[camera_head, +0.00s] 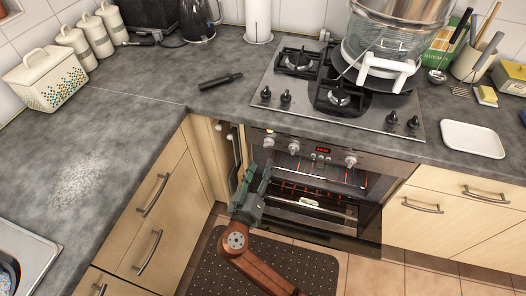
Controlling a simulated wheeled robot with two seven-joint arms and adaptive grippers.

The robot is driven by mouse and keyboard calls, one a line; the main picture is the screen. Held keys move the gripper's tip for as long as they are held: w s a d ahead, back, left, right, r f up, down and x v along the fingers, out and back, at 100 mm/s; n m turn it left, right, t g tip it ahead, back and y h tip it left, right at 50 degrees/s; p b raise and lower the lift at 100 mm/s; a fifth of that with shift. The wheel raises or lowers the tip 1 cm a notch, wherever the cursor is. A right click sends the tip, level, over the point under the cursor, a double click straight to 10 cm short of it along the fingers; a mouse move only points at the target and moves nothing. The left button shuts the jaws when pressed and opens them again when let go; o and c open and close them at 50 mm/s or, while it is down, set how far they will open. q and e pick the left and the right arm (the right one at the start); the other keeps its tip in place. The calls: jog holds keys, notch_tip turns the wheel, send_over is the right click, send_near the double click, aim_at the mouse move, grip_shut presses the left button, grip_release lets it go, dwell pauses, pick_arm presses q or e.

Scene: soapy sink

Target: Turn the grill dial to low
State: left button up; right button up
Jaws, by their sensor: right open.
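The oven's control panel (335,157) runs under the worktop below the hob. It carries round silver dials: one at the left end (268,142), one beside it (293,147), and one to the right of the red-lit display (350,161). I cannot read their markings or tell which is the grill dial. My right gripper (255,174) is open and empty, in front of the oven's left side, below the two left dials and apart from them in the picture. My left gripper is not in view.
The oven front (310,205) shows a rack and reddish glow inside. A gas hob (300,85) with a large pot (400,22) is above. A black bottle-like object (220,81) lies on the worktop. Drawers (440,208) stand to the right. A dark mat (215,275) covers the floor.

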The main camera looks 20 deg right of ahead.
aim_at(269, 144)
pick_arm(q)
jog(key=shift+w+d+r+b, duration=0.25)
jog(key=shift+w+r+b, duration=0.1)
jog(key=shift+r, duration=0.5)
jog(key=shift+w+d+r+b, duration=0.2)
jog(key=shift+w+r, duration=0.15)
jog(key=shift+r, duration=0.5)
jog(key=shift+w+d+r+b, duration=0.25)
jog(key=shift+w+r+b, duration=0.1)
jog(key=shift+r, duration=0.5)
pick_arm(e)
jog(key=x, duration=0.7)
jog(key=shift+w+r, duration=0.15)
jog(key=shift+w, duration=0.2)
jog(key=shift+d, duration=0.15)
jog(key=shift+c, duration=0.4)
jog(key=c, duration=1)
jog(key=shift+c, duration=0.2)
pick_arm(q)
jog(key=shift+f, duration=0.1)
